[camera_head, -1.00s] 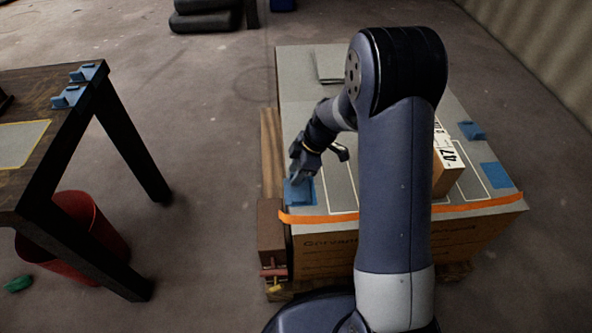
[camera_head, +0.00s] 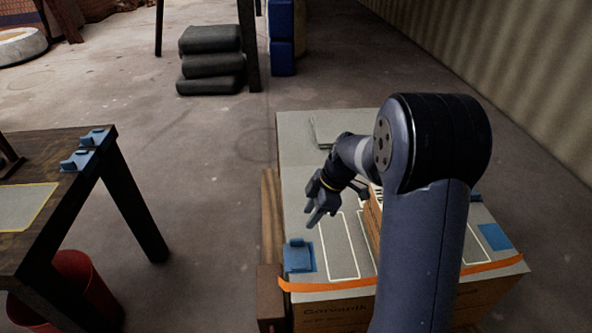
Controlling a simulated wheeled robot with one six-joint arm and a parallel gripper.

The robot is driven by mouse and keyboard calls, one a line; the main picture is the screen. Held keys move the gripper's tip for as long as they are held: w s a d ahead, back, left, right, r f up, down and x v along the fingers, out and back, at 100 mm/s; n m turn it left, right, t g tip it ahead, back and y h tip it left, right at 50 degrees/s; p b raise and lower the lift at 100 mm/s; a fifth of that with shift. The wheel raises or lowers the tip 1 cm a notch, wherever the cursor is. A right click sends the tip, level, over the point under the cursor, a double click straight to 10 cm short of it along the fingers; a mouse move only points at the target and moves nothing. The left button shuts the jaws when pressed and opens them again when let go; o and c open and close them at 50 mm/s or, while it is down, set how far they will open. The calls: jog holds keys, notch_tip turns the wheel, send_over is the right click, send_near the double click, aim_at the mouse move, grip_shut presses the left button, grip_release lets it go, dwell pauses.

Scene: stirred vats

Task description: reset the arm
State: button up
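My arm rises at the right of the view and bends over to the left. My gripper (camera_head: 312,218) hangs above the left part of the grey-topped crate (camera_head: 297,150), near a white outlined rectangle. Its fingers are small and dark in this view, and I cannot tell how far apart they are. I see nothing clearly held in it. A blue bracket (camera_head: 299,256) sits on the crate's front left corner, below and apart from my gripper. My upper arm hides much of the crate's right side.
A cardboard box (camera_head: 373,222) stands on the crate, partly behind my arm. An orange strip (camera_head: 330,286) runs along the crate's front edge. A dark wooden table (camera_head: 40,150) with blue brackets (camera_head: 80,160) is at the left, with a red bin (camera_head: 75,285) below. Floor between is clear.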

aim_at(294, 240)
jog(key=b+x, duration=0.2)
jog(key=x, duration=0.8)
jog(key=shift+a+f+b, duration=0.15)
jog(key=shift+f+b, duration=0.15)
jog(key=shift+r+p, duration=0.85)
jog(key=shift+p, duration=0.2)
jog(key=shift+r+p, duration=0.75)
jog(key=shift+p, duration=0.1)
jog(key=shift+f, duration=0.15)
